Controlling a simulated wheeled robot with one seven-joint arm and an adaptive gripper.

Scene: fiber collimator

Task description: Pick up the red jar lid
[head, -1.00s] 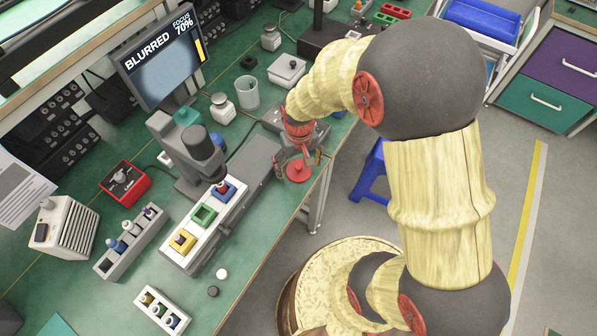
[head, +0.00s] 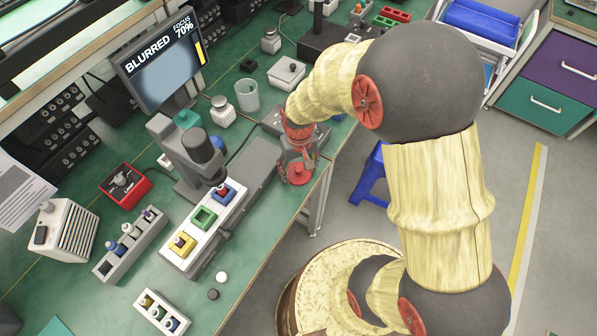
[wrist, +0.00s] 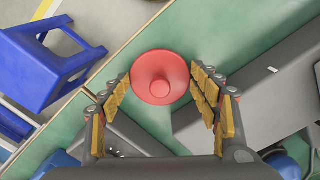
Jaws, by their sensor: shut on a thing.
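The red jar lid (head: 298,175) is a round disc with a raised knob, at the right edge of the green bench in the head view. In the wrist view the lid (wrist: 160,90) shows between my fingertips, with its knob facing the camera. My gripper (head: 299,160) points down over the lid, with a finger on each side of it. In the wrist view my gripper (wrist: 161,76) is shut on the lid, its yellow-padded fingers spread to about the lid's width. The lid looks level and at bench height; any gap under it cannot be made out.
A grey plate (head: 250,172) lies left of the gripper, beside the microscope (head: 200,150) and a white tray of coloured blocks (head: 204,217). A glass beaker (head: 245,94) stands behind. A blue stool (head: 376,172) is on the floor past the bench edge.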

